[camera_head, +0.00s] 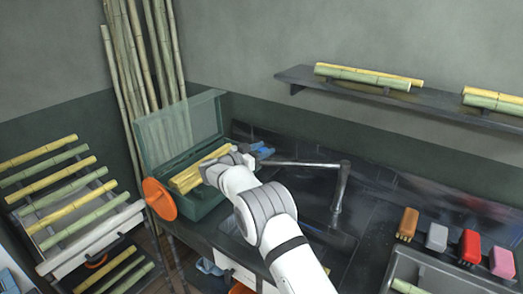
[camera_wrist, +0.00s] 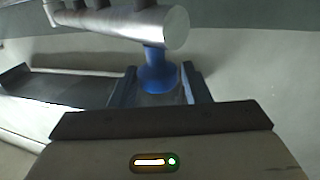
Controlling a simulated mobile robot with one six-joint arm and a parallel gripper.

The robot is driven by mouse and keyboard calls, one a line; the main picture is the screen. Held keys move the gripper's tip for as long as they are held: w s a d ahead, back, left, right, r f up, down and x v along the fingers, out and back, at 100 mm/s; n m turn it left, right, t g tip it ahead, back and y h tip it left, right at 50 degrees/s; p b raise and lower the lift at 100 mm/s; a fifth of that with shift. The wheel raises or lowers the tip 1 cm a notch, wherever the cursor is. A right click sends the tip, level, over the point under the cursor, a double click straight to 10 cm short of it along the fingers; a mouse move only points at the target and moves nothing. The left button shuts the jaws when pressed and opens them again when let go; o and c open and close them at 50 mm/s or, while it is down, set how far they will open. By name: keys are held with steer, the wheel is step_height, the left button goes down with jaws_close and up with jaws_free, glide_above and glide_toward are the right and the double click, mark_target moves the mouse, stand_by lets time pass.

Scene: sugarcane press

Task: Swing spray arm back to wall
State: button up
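The spray arm (camera_head: 305,164) is a thin metal pipe reaching left from an upright post above the dark counter. In the wrist view its thick metal end (camera_wrist: 120,24) crosses the top, with a blue nozzle (camera_wrist: 158,75) hanging below it. My gripper (camera_wrist: 159,72) has its two dark fingers apart, one on each side of the nozzle, with visible gaps. In the head view my gripper (camera_head: 259,153) is at the pipe's left end. Blue shows there, but finger and nozzle are hard to tell apart.
An open green box (camera_head: 204,201) with cane pieces lies just left of my gripper, with an orange disc (camera_head: 159,199) at its side. A wall shelf (camera_head: 430,101) holds more cane. Several coloured brushes (camera_head: 469,246) stand near a tray (camera_head: 430,271) at the right.

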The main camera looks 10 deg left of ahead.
steer(key=shift+o, duration=0.8)
steer(key=shift+d, duration=0.15)
steer(key=b+v, duration=0.1)
steer(key=v, duration=0.6)
steer(key=shift+s+a+b, duration=0.25)
steer(key=shift+s+b, duration=0.05)
steer(key=shift+b, duration=0.05)
steer(key=shift+c, duration=0.2)
